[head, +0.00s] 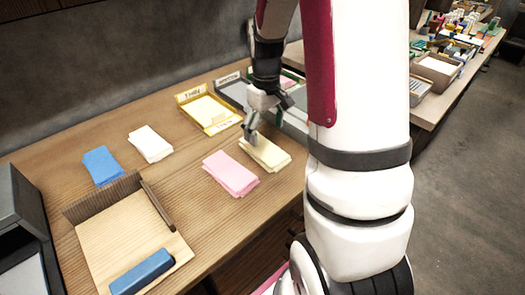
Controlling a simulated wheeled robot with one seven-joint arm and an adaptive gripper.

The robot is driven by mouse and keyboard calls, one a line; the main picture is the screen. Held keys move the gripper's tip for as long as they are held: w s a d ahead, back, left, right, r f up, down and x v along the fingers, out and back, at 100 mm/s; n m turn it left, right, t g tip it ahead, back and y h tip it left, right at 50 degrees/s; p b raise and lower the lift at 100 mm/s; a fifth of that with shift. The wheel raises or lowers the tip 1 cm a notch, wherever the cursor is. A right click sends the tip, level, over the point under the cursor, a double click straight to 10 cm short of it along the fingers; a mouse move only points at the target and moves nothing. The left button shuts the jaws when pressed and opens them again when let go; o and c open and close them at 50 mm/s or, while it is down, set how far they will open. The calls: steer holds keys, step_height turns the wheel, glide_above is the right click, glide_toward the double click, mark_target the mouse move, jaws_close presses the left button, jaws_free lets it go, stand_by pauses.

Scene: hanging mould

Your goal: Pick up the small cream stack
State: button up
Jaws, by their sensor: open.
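A small cream stack (268,155) lies on the wooden table, right of the pink stack. My gripper (252,133) is open and points down at the far left end of the cream stack. One finger overlaps that end in the picture; I cannot tell whether it touches. The other finger is partly hidden behind the gripper body and the cream stack's right end is close to my arm.
A pink stack (230,173), a white stack (150,144) and a blue stack (102,166) lie on the table (185,190). A yellow tray (236,121) labelled THIN holds pale sheets. A wooden jig (120,235) with a blue block (142,272) is at front left.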

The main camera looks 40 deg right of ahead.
mark_target(264, 148)
steer(key=shift+w+a+f+b, duration=0.1)
steer(key=shift+f+b, duration=0.3)
steer(key=shift+f, duration=2.9)
steer(key=c, duration=1.3)
